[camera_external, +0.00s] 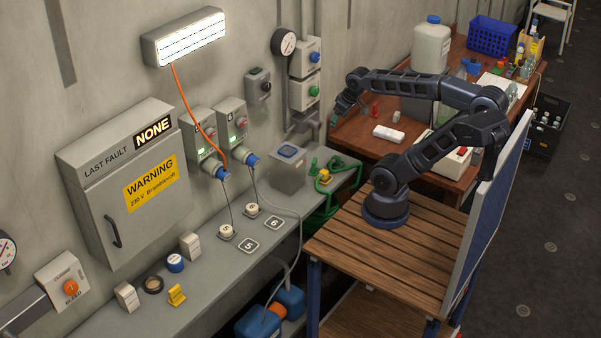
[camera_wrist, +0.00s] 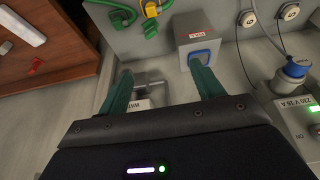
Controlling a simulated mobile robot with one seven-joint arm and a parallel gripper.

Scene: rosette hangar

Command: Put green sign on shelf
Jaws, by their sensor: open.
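I cannot make out a green sign in either view. My gripper (camera_external: 342,106) is above the far end of the wall bench, close to the wall, in the external view. In the wrist view my gripper (camera_wrist: 161,70) has its two teal fingers spread, with nothing between them. A long grey shelf-like bench (camera_external: 205,287) runs along the wall; I cannot tell if it is the shelf meant. Green piping (camera_external: 318,212) with yellow parts is at its far end and also shows in the wrist view (camera_wrist: 123,17).
A grey box with a blue top (camera_external: 288,170) stands on the bench near my gripper. Wall boxes with blue plugs (camera_external: 222,172) and an orange cable are beside it. A wooden table (camera_external: 357,137) holds a white case (camera_external: 389,133), a jug (camera_external: 431,46) and a blue crate (camera_external: 491,36).

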